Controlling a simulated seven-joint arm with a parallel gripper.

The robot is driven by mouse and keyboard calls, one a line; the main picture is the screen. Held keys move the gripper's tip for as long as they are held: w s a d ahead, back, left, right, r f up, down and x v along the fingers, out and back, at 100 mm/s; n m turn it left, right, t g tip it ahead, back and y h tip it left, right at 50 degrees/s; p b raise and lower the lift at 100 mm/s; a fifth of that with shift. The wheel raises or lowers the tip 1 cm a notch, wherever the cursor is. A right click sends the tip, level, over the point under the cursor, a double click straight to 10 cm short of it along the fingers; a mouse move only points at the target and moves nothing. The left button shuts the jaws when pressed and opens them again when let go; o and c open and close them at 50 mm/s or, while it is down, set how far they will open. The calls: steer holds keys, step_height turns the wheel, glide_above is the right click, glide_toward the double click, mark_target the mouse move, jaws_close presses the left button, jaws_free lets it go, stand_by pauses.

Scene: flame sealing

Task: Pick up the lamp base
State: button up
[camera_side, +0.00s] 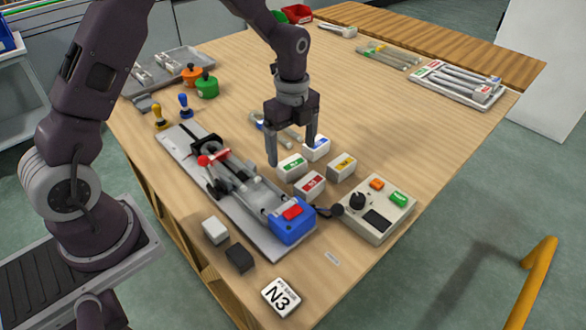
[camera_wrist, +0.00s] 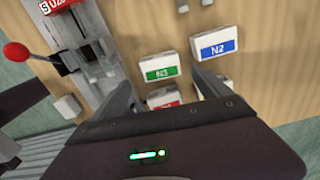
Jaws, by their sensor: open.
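My gripper (camera_side: 291,152) is open and points down over the table, above the back of a white block with a green label (camera_side: 292,167). In the wrist view the tips of my gripper (camera_wrist: 163,84) are apart, and the green-labelled block (camera_wrist: 162,67) shows between them and just beyond. Nothing is held. A white block with a blue N2 label (camera_wrist: 215,43) is right of it; it also shows in the side view (camera_side: 316,147), partly behind a finger. Blocks with red (camera_side: 309,186) and yellow (camera_side: 341,167) labels stand close by. I cannot tell which thing is the lamp base.
A long fixture with a blue end block (camera_side: 292,226) lies left of the blocks. A control box with a knob (camera_side: 378,210) stands right. A white block (camera_side: 216,230), a black block (camera_side: 240,258) and an N3 tile (camera_side: 281,297) are in front. The table's right middle is clear.

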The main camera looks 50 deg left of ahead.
mark_target(292, 162)
steer(key=f, duration=0.6)
steer(key=shift+w+a, duration=0.15)
steer(key=shift+a, duration=0.05)
steer(key=shift+r, duration=0.1)
steer(key=c, duration=1.5)
